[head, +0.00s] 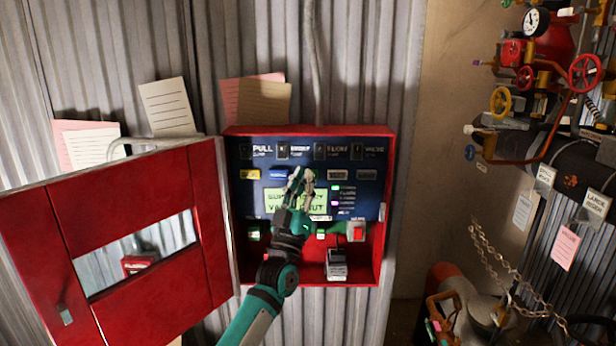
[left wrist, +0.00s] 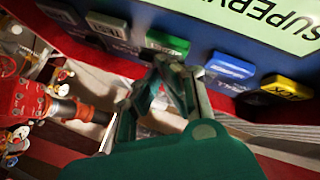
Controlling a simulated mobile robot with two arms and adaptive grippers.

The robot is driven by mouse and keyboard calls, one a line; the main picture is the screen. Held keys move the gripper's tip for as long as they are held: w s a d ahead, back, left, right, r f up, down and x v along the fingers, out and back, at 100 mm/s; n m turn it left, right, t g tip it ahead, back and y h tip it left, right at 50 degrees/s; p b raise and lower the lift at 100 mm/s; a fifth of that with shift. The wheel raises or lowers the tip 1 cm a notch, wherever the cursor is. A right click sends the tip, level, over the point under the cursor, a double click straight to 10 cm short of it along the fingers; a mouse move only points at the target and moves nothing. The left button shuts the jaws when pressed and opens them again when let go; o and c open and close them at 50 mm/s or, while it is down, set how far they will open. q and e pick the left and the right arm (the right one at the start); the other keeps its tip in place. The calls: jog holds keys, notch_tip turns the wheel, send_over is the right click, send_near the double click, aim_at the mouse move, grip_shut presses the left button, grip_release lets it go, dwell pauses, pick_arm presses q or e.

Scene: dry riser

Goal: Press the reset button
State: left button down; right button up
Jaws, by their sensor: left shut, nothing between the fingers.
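The control panel (head: 260,202) sits in an open red wall box. Its button row has yellow (head: 249,174), blue (head: 278,174) and grey (head: 337,174) buttons. In the left wrist view, yellow (left wrist: 289,88), blue (left wrist: 229,65), green (left wrist: 167,42) and grey (left wrist: 108,25) buttons show. I cannot read which one is reset; the green one is hidden behind my gripper in the head view. My left gripper (head: 300,180) is shut and empty in front of the row, its fingertips (left wrist: 172,66) near the green button; contact is unclear. My right gripper is out of view.
The red door (head: 130,200) hangs open to the left. A display (head: 276,200) is partly covered by my gripper. A red button (head: 357,232) and a grey device (head: 337,265) sit lower in the box. Valves and pipes with a red handwheel (head: 584,72) stand at the right.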

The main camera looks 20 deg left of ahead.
pick_arm(q)
jog(key=shift+w+a+b, duration=0.2)
jog(key=shift+w+b, duration=0.3)
dwell(0.5)
dwell(0.3)
jog(key=shift+s+d+p, duration=0.3)
jog(key=shift+s+p, duration=0.4)
jog(key=shift+s, duration=0.2)
jog(key=s+p, duration=0.1)
jog(key=s, duration=0.1)
jog(key=s+d+p, duration=0.1)
jog(key=s+p, duration=0.1)
jog(key=shift+s+d, duration=0.2)
jog(key=shift+s, duration=0.2)
jog(key=shift+f, duration=0.15)
